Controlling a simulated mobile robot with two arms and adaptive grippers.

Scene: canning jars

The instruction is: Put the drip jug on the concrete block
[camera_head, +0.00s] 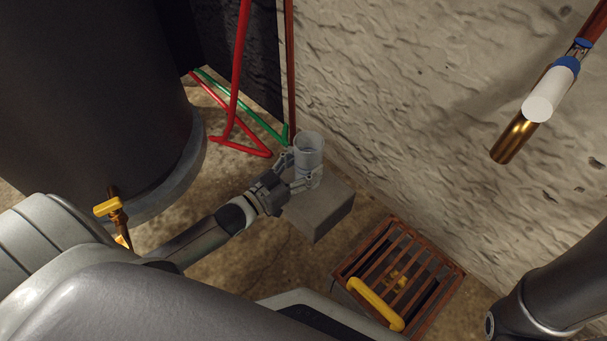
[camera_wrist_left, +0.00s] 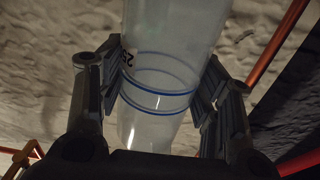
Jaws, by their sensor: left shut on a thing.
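The drip jug (camera_head: 309,152) is a pale translucent cylinder with an open top. In the head view it stands upright at the concrete block (camera_head: 332,213), over its far left part. I cannot tell whether its base touches the block. My left gripper (camera_head: 297,172) is shut on the jug from the left. In the left wrist view the jug (camera_wrist_left: 158,95), with blue rings and dark printed marks, sits between both fingers of the left gripper (camera_wrist_left: 160,90). The jug's bottom is partly hidden by the fingers. My right gripper is not in view.
A rusty floor grate (camera_head: 437,262) lies right of the block, with a yellow handle (camera_head: 375,304) near it. Red and green pipes (camera_head: 240,80) stand behind the jug. A large dark tank (camera_head: 85,90) is at left. A rough stone wall (camera_head: 430,110) rises behind, with a white cylinder (camera_head: 545,98) on a pipe.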

